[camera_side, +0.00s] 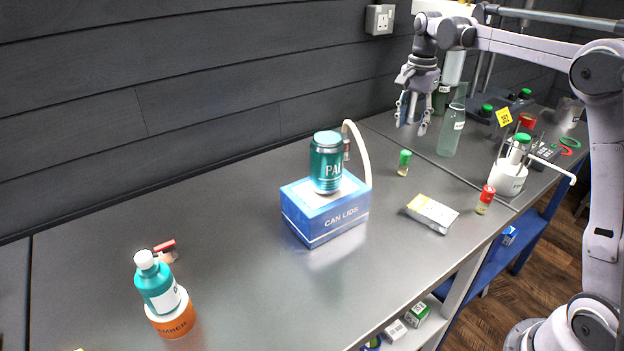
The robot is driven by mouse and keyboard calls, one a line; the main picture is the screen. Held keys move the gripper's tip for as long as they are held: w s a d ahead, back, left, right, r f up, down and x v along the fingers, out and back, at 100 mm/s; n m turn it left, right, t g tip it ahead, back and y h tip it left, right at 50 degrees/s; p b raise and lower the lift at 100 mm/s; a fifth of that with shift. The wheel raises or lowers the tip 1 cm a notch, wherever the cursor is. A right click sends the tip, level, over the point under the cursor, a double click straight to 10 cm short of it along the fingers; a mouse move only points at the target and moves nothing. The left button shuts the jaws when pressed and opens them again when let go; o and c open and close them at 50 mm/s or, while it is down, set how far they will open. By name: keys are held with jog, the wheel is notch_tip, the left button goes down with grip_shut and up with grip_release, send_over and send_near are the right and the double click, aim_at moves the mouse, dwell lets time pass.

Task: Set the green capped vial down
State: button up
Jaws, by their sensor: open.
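A small green capped vial (404,162) stands upright on the metal bench, right of the blue can lids box. Another green capped vial (519,148) sits in a white holder at the right. My gripper (411,124) is in the air above the bench, pointing down, with its fingers apart. It is above the standing green capped vial and apart from it. I see nothing held between the fingers.
A teal can (327,162) stands on the blue box (325,214), beside a pale curved handle. A teal bottle (157,285) is at left. The bench middle-left is clear.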

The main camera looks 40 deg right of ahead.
jog(key=shift+a+r, duration=0.1)
jog(key=shift+r, duration=0.2)
jog(key=s+a+f+n+t, duration=0.3)
jog(key=s+a+n, duration=0.5)
jog(key=s+a, duration=0.1)
jog(key=s+a+f+n+t, duration=0.2)
jog(key=s+a+n+t, duration=0.2)
jog(key=s+a+n, duration=0.3)
jog(key=s+a, duration=0.1)
jog(key=s, duration=0.3)
jog(key=shift+s+a+f+n, duration=0.35)
jog(key=shift+s+f+n, duration=0.05)
